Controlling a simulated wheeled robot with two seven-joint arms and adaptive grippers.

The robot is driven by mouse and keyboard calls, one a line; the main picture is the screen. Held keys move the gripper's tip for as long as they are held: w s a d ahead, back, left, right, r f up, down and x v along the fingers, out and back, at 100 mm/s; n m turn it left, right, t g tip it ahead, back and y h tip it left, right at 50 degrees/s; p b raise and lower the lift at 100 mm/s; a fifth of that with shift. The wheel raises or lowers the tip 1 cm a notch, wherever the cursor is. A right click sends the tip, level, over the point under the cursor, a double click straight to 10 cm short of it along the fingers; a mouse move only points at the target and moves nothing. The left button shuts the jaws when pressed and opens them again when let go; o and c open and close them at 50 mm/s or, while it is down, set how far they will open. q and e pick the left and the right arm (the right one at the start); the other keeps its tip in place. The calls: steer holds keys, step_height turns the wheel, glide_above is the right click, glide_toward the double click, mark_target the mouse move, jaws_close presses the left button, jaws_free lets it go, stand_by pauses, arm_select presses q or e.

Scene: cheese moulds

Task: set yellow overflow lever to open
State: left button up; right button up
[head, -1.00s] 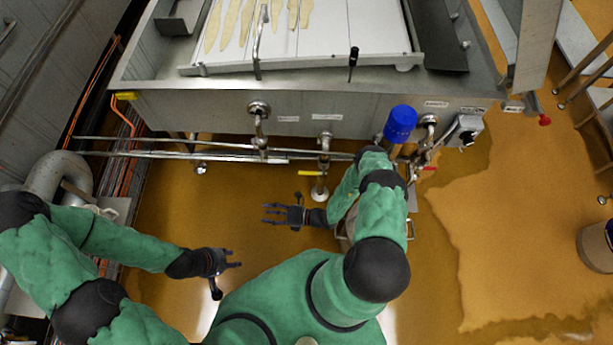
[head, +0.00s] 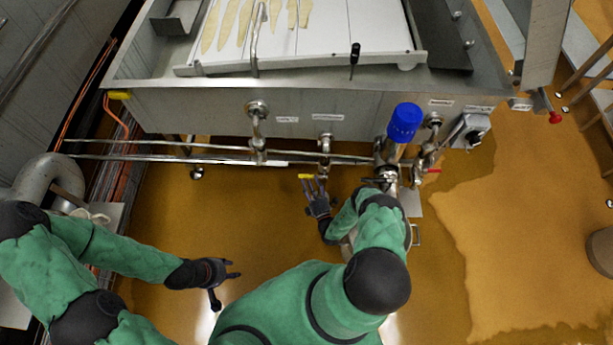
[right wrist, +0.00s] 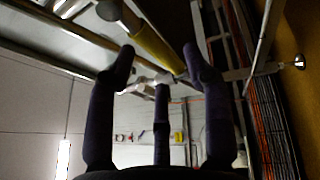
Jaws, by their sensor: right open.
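The yellow lever (head: 306,177) sits on a vertical pipe valve (head: 324,165) below the front of the steel vat and points left of the pipe. My right gripper (head: 315,188) is open, its fingers pointing up just below the lever. In the right wrist view the yellow lever (right wrist: 157,49) runs diagonally between the spread fingers of my right gripper (right wrist: 163,75). I cannot tell whether any finger touches it. My left gripper (head: 228,272) is empty, with fingers spread, low over the floor at the left, away from the lever.
The steel vat (head: 210,112) spans the top. Horizontal pipes (head: 220,158) run below it. A blue-capped fitting (head: 404,122) and a red lever (head: 433,170) are right of the yellow lever. The wet floor (head: 180,220) between my grippers is free.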

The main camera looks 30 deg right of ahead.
mark_target(307, 176)
steer(key=shift+b+x, duration=0.3)
steer(key=shift+x, duration=1.7)
steer(key=shift+s, duration=0.1)
jaws_close()
